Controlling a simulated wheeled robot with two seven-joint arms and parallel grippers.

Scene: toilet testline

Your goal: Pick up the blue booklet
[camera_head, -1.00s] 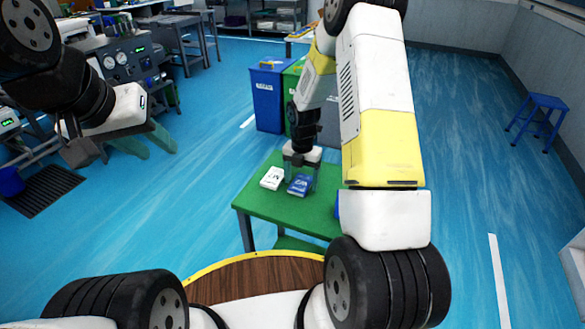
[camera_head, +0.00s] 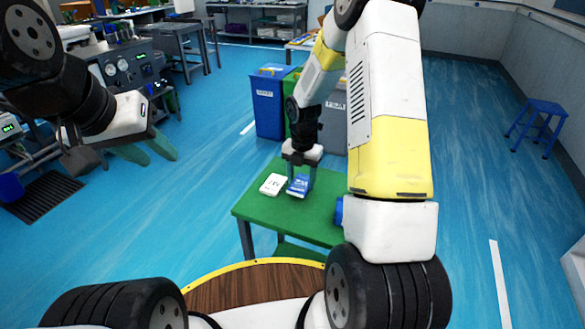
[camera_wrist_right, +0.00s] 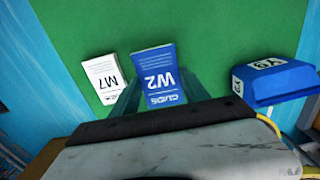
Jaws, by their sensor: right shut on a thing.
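The blue booklet (camera_head: 299,185) is at the green table, and in the right wrist view (camera_wrist_right: 158,78) it shows "W2" on its cover. My right gripper (camera_head: 299,184) points down at it, with its fingers on either side, shut on the booklet. Whether the booklet is clear of the table top is hard to tell. My left gripper (camera_head: 150,152) is off to the left over the floor, away from the table, with its two greenish fingers apart and nothing between them.
A white booklet (camera_head: 273,184), marked "M7", lies just left of the blue one on the green table (camera_head: 260,212). A blue box (camera_wrist_right: 275,82) is on the table's other side. Blue (camera_head: 268,104) and green bins stand behind the table. A blue stool (camera_head: 537,125) is at the right.

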